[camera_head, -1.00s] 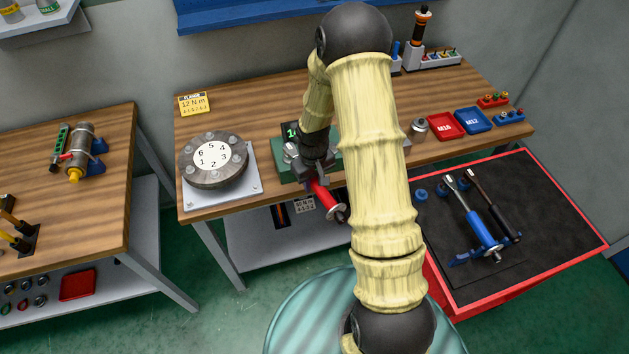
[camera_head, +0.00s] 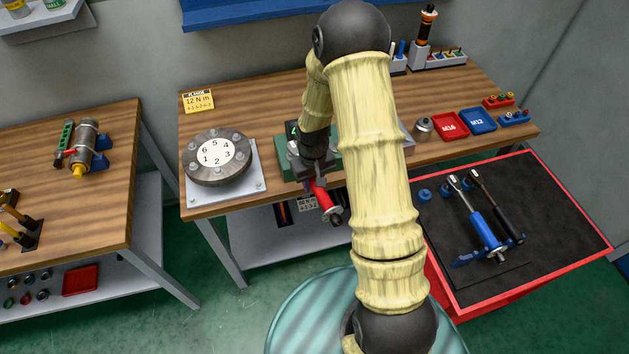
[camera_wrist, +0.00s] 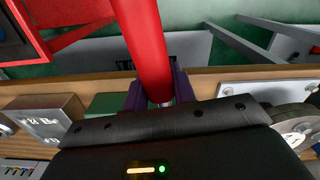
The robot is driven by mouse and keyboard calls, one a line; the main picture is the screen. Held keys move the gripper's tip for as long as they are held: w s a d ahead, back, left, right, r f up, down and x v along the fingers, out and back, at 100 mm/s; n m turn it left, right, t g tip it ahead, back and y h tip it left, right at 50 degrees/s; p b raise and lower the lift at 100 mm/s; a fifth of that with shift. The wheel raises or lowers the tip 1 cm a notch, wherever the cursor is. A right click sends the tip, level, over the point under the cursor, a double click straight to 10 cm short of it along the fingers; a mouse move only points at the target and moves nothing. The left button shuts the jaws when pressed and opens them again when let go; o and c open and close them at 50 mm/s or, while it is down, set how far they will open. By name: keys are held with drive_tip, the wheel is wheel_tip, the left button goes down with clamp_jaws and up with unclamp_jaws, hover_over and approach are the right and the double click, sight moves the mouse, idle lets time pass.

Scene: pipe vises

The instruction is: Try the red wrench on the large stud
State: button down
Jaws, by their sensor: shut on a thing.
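The red wrench (camera_head: 323,197) is held by my gripper (camera_head: 317,175) in front of the bench's front edge, its red handle slanting down to the right. In the wrist view the red handle (camera_wrist: 147,45) rises from between my gripper's fingers (camera_wrist: 160,92). The fingers are shut on it. A round flange (camera_head: 219,158) with several studs around a numbered white disc stands on a grey plate to the left of my gripper. The wrench is apart from those studs. I cannot tell which stud is the large one. My arm hides part of the bench.
A green block (camera_head: 292,167) is beside my gripper on the bench. A black-topped cart (camera_head: 570,215) at right holds a blue-handled wrench (camera_head: 483,228) and a black one (camera_head: 498,215). Red (camera_head: 449,124) and blue (camera_head: 477,120) trays sit at the back right. Another bench (camera_head: 110,200) stands left.

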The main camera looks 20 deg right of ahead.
drive_tip(key=shift+s+a+f+m, duration=0.1)
drive_tip(key=shift+s+a+m, duration=0.1)
drive_tip(key=shift+a+m, duration=0.5)
idle(0.7)
drive_tip(key=shift+w+d+n, duration=0.25)
drive_tip(key=shift+d+n, duration=0.75)
drive_tip(key=shift+d, duration=0.1)
drive_tip(key=shift+r, duration=0.2)
drive_tip(key=shift+r+p, duration=2.05)
drive_tip(key=shift+r, duration=0.35)
drive_tip(key=shift+a, duration=0.1)
